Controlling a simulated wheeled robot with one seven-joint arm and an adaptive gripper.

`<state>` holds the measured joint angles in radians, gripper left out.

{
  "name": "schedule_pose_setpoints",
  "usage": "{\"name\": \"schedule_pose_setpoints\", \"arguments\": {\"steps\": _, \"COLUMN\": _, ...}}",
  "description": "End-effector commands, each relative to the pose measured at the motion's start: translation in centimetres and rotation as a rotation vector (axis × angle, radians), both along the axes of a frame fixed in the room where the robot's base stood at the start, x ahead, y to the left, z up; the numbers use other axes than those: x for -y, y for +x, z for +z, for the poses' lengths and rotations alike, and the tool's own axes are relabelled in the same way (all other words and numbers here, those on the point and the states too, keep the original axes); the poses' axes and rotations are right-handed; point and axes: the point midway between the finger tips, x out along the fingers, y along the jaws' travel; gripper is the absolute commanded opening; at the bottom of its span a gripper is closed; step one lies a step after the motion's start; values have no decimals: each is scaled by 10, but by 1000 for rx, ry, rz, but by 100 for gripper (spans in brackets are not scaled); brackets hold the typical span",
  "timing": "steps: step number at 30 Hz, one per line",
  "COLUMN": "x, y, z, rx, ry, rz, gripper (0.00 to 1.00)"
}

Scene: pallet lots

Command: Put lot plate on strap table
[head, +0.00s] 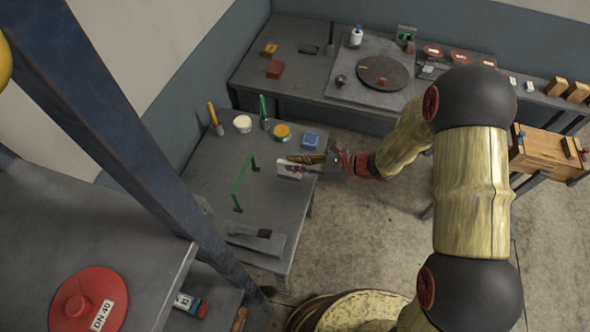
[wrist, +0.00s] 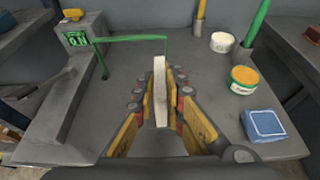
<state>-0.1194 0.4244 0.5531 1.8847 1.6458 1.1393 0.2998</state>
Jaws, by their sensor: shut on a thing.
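My gripper (head: 305,164) is shut on a thin white plate, the lot plate (head: 289,170), which has dark markings on its face in the head view. In the wrist view the plate (wrist: 160,92) stands edge-on between the yellow fingers of my gripper (wrist: 159,105). The gripper and plate are over the grey table (head: 222,183), near its right edge and right of a green bar frame (head: 244,182). No label in view tells whether this is the strap table. I cannot tell whether the plate touches the tabletop.
A blue box (head: 311,140), a yellow-topped tin (head: 282,131), a white tin (head: 242,124) and upright yellow (head: 215,118) and green (head: 264,112) tools stand at the table's back. A bench (head: 300,67) with a round disc (head: 383,72) stands behind.

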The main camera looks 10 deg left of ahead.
Motion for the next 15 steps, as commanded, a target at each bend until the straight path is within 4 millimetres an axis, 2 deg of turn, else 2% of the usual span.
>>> {"name": "schedule_pose_setpoints", "arguments": {"steps": 3, "x": -3, "y": 12, "z": -15, "rx": 2, "ry": 1, "rz": 1, "gripper": 0}}
{"name": "schedule_pose_setpoints", "arguments": {"steps": 11, "x": -5, "y": 22, "z": -27, "rx": 1, "ry": 1, "rz": 0, "gripper": 0}}
{"name": "schedule_pose_setpoints", "arguments": {"steps": 15, "x": -5, "y": 22, "z": -48, "rx": -2, "ry": 0, "rz": 0, "gripper": 0}}
